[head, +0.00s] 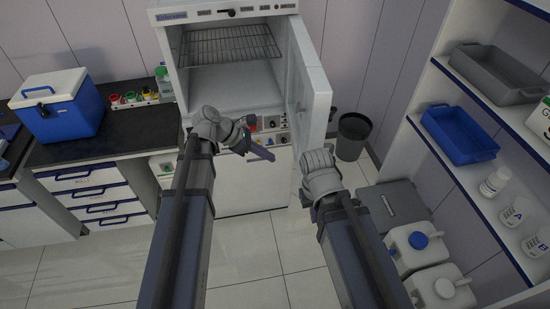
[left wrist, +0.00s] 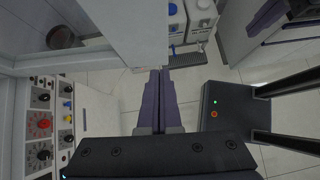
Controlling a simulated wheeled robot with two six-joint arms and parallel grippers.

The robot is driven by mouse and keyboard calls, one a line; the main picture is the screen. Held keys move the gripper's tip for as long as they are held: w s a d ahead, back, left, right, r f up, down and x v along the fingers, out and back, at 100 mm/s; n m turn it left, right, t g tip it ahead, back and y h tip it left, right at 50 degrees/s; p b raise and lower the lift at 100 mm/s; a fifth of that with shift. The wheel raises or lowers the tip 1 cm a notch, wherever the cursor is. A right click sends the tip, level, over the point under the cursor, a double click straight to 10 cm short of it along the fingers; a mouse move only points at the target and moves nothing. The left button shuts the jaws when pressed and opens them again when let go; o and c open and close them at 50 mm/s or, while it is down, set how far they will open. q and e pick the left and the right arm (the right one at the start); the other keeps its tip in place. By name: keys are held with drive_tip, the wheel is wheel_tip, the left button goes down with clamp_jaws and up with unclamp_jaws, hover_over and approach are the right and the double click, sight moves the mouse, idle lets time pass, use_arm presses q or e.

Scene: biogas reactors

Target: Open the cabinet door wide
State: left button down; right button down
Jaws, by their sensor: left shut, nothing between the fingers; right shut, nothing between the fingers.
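The white cabinet (head: 166,60) stands at the back centre, its interior with a wire rack (head: 230,45) in plain view. Its door (head: 318,100) is swung out on the right side, roughly square to the front. My left gripper (head: 270,156) is shut and empty, below and left of the door's lower edge. In the left wrist view its closed fingertips (left wrist: 160,72) lie close to the corner of the white door panel (left wrist: 130,30); I cannot tell whether they touch. My right gripper's fingers are hidden in the head view; they appear shut in the left wrist view (left wrist: 266,17).
A control panel with knobs (left wrist: 42,125) is below the cabinet opening. A dark bin (head: 354,136) stands right of the door. White canisters (head: 417,247) and a grey case (head: 395,205) are on the floor at right, beside shelves (head: 490,185). A counter (head: 100,140) is left.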

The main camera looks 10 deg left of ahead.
use_arm(q)
drive_tip(key=w+d+f+b, duration=0.2)
drive_tip(key=d+f+b, duration=0.2)
drive_tip(key=d, duration=0.5)
drive_tip(key=shift+d+f+b, duration=0.2)
drive_tip(key=shift+f+b, duration=0.1)
drive_tip(key=shift+f, duration=0.55)
drive_tip(key=shift+w, duration=0.1)
